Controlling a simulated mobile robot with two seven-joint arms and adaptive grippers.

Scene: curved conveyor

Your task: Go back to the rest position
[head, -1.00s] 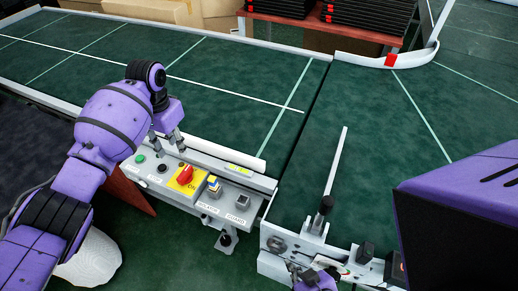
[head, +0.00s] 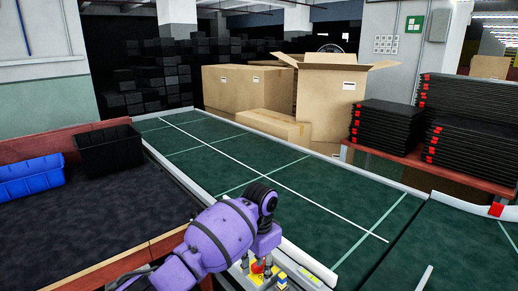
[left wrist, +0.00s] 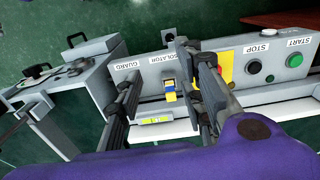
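My left gripper (head: 257,266) is low in the head view, above the grey control panel by the conveyor's near edge. In the left wrist view its two fingers (left wrist: 167,70) are apart, with nothing held between them. The red switch knob (head: 257,267) shows between the fingers in the head view. In the wrist view, a finger partly covers its yellow plate (left wrist: 226,68). A blue-and-yellow piece (left wrist: 170,90) shows between the fingers, below the ISOLATOR label. The green START button (left wrist: 294,61) and black STOP button (left wrist: 254,66) are clear. My right gripper is not in view.
The green conveyor (head: 300,195) runs behind the panel. A dark table with a black bin (head: 108,150) and a blue bin (head: 30,175) is left. Cardboard boxes (head: 328,100) and stacked black trays (head: 385,127) stand behind.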

